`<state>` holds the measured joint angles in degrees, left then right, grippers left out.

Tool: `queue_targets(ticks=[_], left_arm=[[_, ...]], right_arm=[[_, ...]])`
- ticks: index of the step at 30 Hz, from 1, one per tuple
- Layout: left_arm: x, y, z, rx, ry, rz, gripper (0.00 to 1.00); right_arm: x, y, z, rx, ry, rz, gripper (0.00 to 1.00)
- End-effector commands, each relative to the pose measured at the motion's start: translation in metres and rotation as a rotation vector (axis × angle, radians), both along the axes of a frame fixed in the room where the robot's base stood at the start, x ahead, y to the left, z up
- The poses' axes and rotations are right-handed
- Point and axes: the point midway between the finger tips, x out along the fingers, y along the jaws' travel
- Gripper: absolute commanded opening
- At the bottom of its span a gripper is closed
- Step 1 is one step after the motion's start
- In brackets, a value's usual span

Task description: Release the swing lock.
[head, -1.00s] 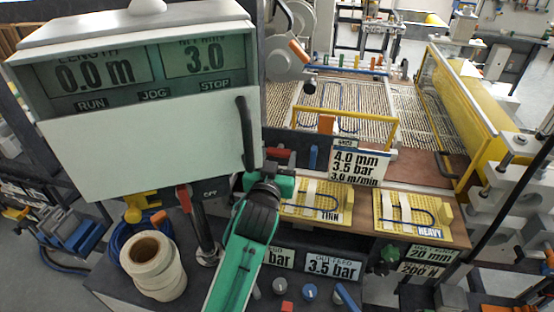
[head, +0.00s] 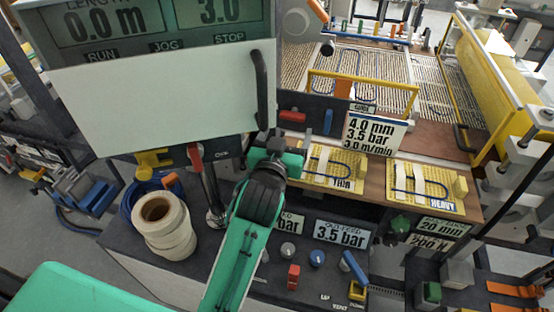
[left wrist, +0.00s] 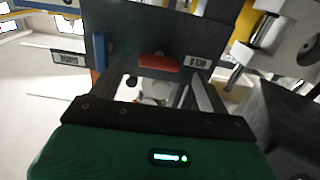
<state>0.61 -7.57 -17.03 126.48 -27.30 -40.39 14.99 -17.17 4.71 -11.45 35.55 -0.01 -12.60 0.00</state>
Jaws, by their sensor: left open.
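A dark upright panel (head: 311,112) beside the big display box carries a red handle (head: 292,116) and a blue handle (head: 328,122). The red handle may be the swing lock; I cannot read its label. My left gripper (head: 280,146) is just below and in front of the red handle. In the left wrist view its open fingers (left wrist: 166,80) point at the panel, with the red handle (left wrist: 158,62) beyond the gap between them. The blue handle (left wrist: 100,50) is to the left. I see no contact. My right gripper is out of view.
The display box (head: 160,105) with its black side handle (head: 261,88) stands close at the left. A red-topped lever (head: 203,180) and a stack of white rolls (head: 165,225) are on the dark bench. Yellow trays (head: 335,168) lie at the right.

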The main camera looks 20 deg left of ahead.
Motion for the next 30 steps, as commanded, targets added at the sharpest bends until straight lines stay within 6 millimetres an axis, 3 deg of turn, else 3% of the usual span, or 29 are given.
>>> queue_targets(ticks=[6,12,18,30], left_arm=[[-0.051,0.0,-0.004,-0.002,0.001,0.0,0.78],[-0.081,0.0,-0.002,-0.001,0.0,-0.001,0.78],[-0.091,0.0,0.0,0.0,0.0,0.0,0.78],[-0.091,0.0,0.0,0.0,0.0,0.0,0.78]], right_arm=[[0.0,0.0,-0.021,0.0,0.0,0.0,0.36],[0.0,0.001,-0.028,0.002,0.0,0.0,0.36],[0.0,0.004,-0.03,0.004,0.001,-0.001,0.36],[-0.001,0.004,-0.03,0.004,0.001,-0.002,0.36]])
